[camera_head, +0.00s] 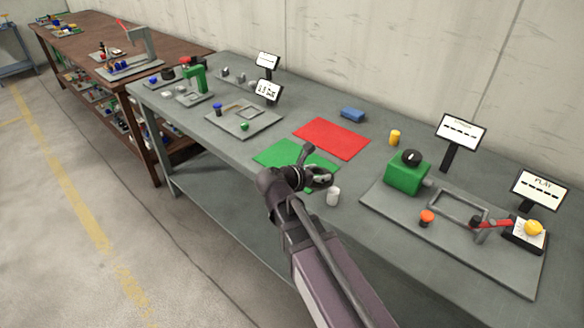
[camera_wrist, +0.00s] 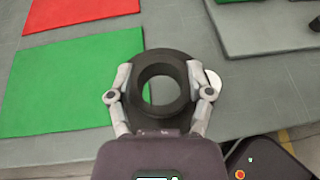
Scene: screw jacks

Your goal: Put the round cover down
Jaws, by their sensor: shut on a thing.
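My gripper (camera_wrist: 160,92) is shut on a black ring-shaped round cover (camera_wrist: 161,59), with one finger on each side of it. Grey table shows through its central hole. In the head view my gripper (camera_head: 319,178) is near the table's front edge, at the right corner of the green mat (camera_head: 275,153). The cover is hard to make out there, and I cannot tell whether it touches the table.
A white cylinder (camera_head: 333,196) stands close by my gripper, partly hidden in the wrist view (camera_wrist: 214,82). The red mat (camera_head: 332,138) lies behind. A grey plate (camera_head: 375,200) with a green box (camera_head: 405,178) is to the right. A yellow cylinder (camera_head: 395,138) and blue block (camera_head: 352,115) stand farther back.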

